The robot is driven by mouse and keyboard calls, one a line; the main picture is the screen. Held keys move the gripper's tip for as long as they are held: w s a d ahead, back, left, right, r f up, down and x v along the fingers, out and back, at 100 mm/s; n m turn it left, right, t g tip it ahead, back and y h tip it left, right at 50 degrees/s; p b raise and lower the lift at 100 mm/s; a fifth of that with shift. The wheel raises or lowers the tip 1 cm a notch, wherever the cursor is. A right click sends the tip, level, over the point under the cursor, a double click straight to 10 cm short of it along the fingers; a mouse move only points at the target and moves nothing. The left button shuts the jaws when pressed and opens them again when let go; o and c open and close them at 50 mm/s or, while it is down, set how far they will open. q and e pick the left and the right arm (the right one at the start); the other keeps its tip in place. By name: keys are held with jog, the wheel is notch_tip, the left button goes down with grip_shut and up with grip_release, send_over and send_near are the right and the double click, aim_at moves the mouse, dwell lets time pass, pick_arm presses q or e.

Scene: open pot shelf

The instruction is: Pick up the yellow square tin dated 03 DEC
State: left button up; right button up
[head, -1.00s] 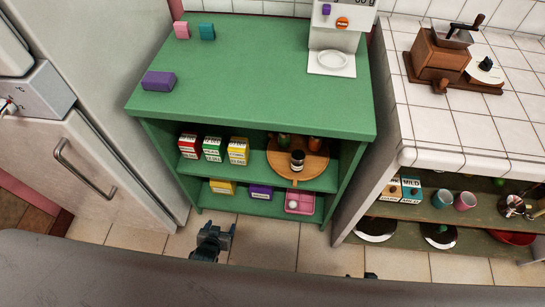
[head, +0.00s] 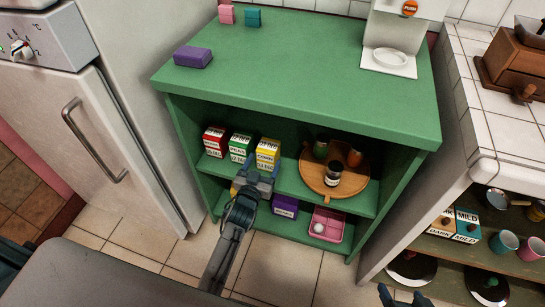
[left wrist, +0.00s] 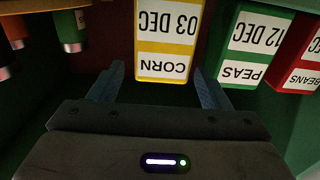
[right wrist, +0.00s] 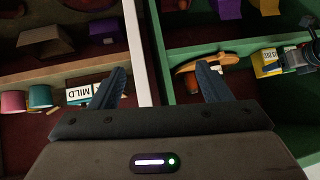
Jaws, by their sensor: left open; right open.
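The yellow square tin labelled CORN, 03 DEC (head: 268,152) stands on the middle shelf of the green unit, rightmost in a row of three. In the left wrist view the tin (left wrist: 167,38) appears upside down, centred between the fingertips. My left gripper (head: 254,184) is open and empty, just in front of the tin; I cannot see contact. The tin also shows in the right wrist view (right wrist: 267,63), beside my left gripper. My right gripper (right wrist: 160,72) is open and empty; only its tips show at the head view's bottom edge.
A green PEAS tin (head: 239,149) dated 12 DEC and a red BEANS tin (head: 213,142) stand left of it. A round wooden board (head: 313,178) with jars stands right. A purple box (head: 285,206) and pink tray (head: 327,225) are on the lower shelf.

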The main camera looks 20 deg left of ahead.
aim_at(265, 157)
pick_arm(q)
jog(key=shift+w, duration=0.7)
jog(key=shift+w+f+b, duration=0.15)
jog(key=shift+w+b, duration=0.35)
jog(key=shift+w, duration=0.45)
jog(key=w, duration=0.2)
jog(key=shift+w+f+b, duration=0.1)
jog(key=shift+w+b, duration=0.2)
jog(key=shift+w, duration=0.25)
jog(key=c, duration=0.9)
jog(key=shift+c, duration=0.7)
pick_arm(e)
jog(key=w+r+t, duration=0.2)
jog(key=w, duration=0.1)
jog(key=w+r+t, duration=0.1)
jog(key=t, duration=0.1)
jog(key=shift+w+d+r, duration=0.25)
jog(key=shift+w+r, duration=0.05)
jog(key=shift+r, duration=0.1)
pick_arm(q)
jog(key=shift+r, duration=0.25)
pick_arm(e)
jog(key=shift+s, duration=0.1)
